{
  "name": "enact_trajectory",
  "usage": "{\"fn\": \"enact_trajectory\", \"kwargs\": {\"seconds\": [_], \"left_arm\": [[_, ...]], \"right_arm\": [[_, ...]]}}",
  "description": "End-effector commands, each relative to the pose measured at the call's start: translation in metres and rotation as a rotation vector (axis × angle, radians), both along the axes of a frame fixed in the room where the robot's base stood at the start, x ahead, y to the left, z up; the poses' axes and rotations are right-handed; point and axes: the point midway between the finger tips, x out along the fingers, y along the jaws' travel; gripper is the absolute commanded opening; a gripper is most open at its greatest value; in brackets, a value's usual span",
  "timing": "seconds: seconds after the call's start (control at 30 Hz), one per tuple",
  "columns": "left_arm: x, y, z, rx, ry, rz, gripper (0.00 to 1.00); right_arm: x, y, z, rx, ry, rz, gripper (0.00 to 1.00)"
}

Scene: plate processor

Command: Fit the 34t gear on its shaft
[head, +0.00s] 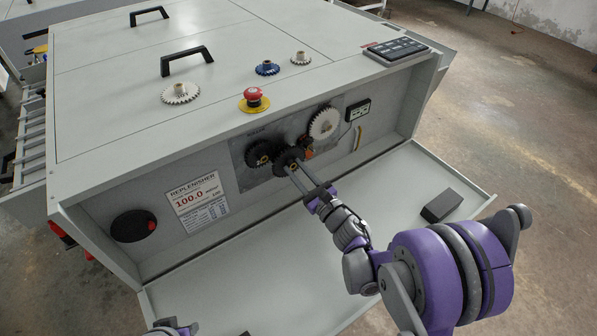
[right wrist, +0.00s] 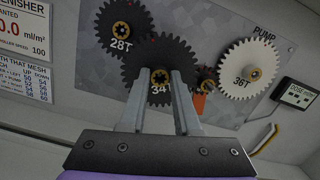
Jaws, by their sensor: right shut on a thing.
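The dark 34T gear (head: 284,166) is at the gear panel inside the open front of the machine; it also shows in the right wrist view (right wrist: 178,55). My right gripper (head: 293,172) is shut on the gear at its middle, with the fingers on either side of the brass-coloured centre (right wrist: 160,76). The gear looks level with its neighbours, but its depth on the shaft cannot be told. The dark 28T gear (right wrist: 121,25) is at its upper left, and their rims meet or overlap in view. My left gripper's jaws are not seen.
A black block (head: 455,205) lies on the lowered door (head: 390,225).

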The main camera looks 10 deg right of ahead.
Motion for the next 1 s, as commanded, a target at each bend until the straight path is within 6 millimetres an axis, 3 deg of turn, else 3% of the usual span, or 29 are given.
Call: {"fn": "enact_trajectory", "kwargs": {"seconds": [0.4,0.43,0.6,1.0], "left_arm": [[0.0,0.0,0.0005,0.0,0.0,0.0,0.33],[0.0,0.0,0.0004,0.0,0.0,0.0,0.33],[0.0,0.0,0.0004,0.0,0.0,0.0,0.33],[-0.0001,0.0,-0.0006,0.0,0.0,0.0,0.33]], "right_arm": [[0.0099,0.0038,0.0003,0.0,-0.001,0.0,0.0],[0.0095,0.0036,0.0003,0.0,-0.001,0.0,0.36],[0.0092,0.0035,0.0002,0.0,0.0,0.0,0.66],[0.0016,-0.0001,-0.0013,-0.001,0.0,-0.001,0.66]]}}
